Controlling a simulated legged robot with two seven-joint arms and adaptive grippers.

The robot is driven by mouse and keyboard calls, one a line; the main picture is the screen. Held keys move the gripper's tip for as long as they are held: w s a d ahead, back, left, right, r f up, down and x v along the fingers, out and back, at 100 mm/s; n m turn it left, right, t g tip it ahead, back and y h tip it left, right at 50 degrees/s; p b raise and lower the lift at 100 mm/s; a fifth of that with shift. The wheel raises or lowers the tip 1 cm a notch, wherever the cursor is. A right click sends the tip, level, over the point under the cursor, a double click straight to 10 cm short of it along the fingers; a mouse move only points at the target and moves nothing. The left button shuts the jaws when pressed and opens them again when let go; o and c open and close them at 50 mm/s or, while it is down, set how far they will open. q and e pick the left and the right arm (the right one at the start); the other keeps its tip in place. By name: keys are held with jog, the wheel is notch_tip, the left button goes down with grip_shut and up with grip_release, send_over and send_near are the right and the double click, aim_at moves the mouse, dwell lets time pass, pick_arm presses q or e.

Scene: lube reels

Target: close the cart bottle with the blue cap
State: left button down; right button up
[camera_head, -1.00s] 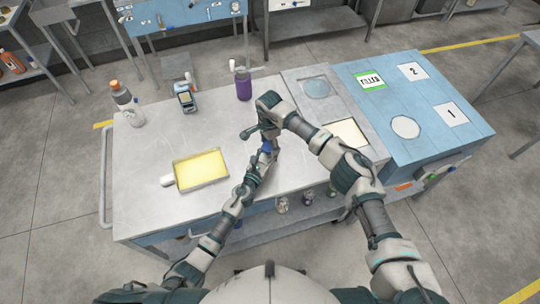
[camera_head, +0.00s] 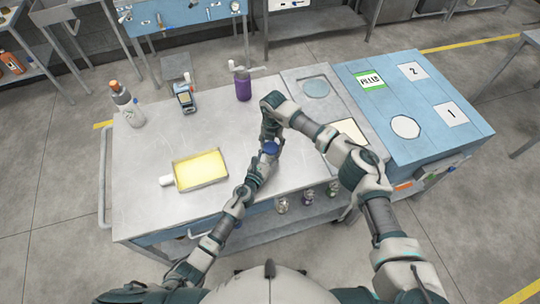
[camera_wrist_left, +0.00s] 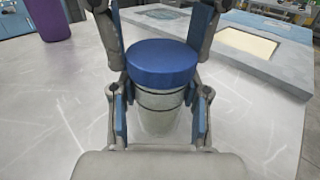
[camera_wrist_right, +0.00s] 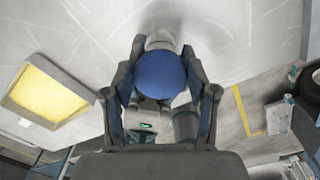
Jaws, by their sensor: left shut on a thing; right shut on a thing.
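The blue cap (camera_wrist_left: 162,64) sits on top of the cart bottle (camera_wrist_left: 160,105), a clear grey upright container, in the left wrist view. My left gripper (camera_wrist_left: 160,118) is shut on the bottle body below the cap. My right gripper (camera_wrist_right: 163,85) is shut on the blue cap, with its fingers on either side of it in the right wrist view. The cap (camera_head: 270,147) also shows in the head view between my left gripper (camera_head: 262,163) and my right gripper (camera_head: 270,138). The bottle is mostly hidden there. I cannot tell how tightly the cap is seated.
A yellow-filled tray (camera_head: 201,170) lies left on the metal cart top (camera_head: 150,205). A white-grey bottle (camera_head: 127,105), a handheld device (camera_head: 185,97) and a purple pump bottle (camera_head: 243,84) stand at the back. A blue panel (camera_head: 440,125) with numbered labels is at the right.

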pick_arm(q)
jog(key=shift+w+a, duration=0.1)
jog(key=shift+a, duration=0.05)
pick_arm(e)
jog(key=o, duration=1.3)
jog(key=shift+d+f, duration=0.1)
jog(key=shift+d, duration=0.05)
jog(key=shift+r, duration=0.2)
jog(key=shift+s+a+r, duration=0.1)
jog(key=shift+r, duration=1)
jog(key=shift+a+r, duration=0.1)
jog(key=shift+r, duration=0.95)
jog(key=shift+o, duration=0.4)
